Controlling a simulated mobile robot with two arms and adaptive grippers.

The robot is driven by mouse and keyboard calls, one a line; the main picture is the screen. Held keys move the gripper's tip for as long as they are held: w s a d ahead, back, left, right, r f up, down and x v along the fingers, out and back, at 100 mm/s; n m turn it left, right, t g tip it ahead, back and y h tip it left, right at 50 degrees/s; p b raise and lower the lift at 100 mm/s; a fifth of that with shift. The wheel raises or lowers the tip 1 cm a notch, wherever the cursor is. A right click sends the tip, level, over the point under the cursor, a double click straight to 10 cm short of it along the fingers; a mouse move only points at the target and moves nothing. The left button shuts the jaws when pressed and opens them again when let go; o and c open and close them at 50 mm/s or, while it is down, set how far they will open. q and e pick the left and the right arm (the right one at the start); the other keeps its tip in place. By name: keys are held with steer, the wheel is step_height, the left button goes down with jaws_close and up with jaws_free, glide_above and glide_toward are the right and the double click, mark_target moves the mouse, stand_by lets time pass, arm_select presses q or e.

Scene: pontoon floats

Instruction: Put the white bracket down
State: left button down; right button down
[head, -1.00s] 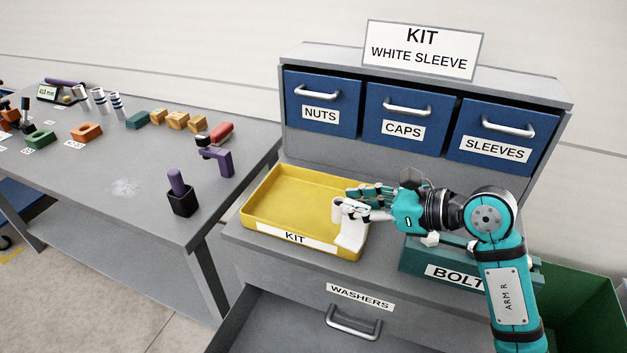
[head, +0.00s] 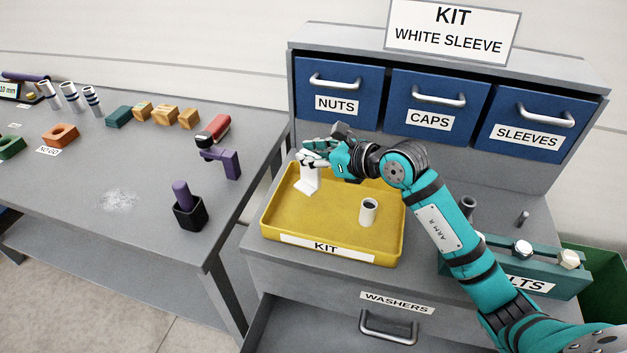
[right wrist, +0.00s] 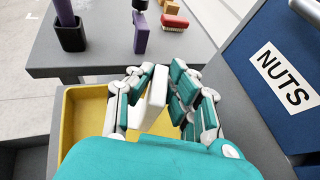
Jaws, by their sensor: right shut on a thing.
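The white bracket (head: 308,182) is in my right gripper (head: 312,158), over the back left part of the yellow KIT tray (head: 335,234). In the right wrist view the bracket (right wrist: 151,103) sits between the two fingers (right wrist: 155,95), with the tray wall (right wrist: 83,120) below it. I cannot tell whether its lower end touches the tray floor. A white sleeve (head: 368,212) stands upright in the tray, to the right of the bracket and apart from it. My left gripper is in neither view.
Blue drawers (head: 329,94) stand behind the tray. A green bolt rack (head: 520,262) is at right, beside my right arm. An open washers drawer (head: 388,326) is below. The left table (head: 125,200) holds a black cup with a purple peg (head: 188,208) and a purple bracket (head: 221,160).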

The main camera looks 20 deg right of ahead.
mark_target(320, 180)
steer(key=shift+s+d+f, duration=0.1)
steer(key=shift+s+f, duration=0.1)
steer(key=shift+f, duration=0.4)
steer(key=shift+s+d+f, duration=0.1)
steer(key=shift+s+f, duration=0.05)
steer(key=shift+f, duration=0.4)
steer(key=shift+w+f, duration=0.1)
steer(key=shift+f, duration=0.2)
step_height(320, 180, down, 4)
steer(key=shift+w+a+r+p, duration=0.1)
steer(key=shift+a+r+p, duration=0.05)
steer(key=shift+p, duration=0.15)
steer(key=shift+f, duration=0.25)
steer(key=c, duration=1.3)
jaws_free()
steer(key=shift+r, duration=0.1)
steer(key=shift+o, duration=0.2)
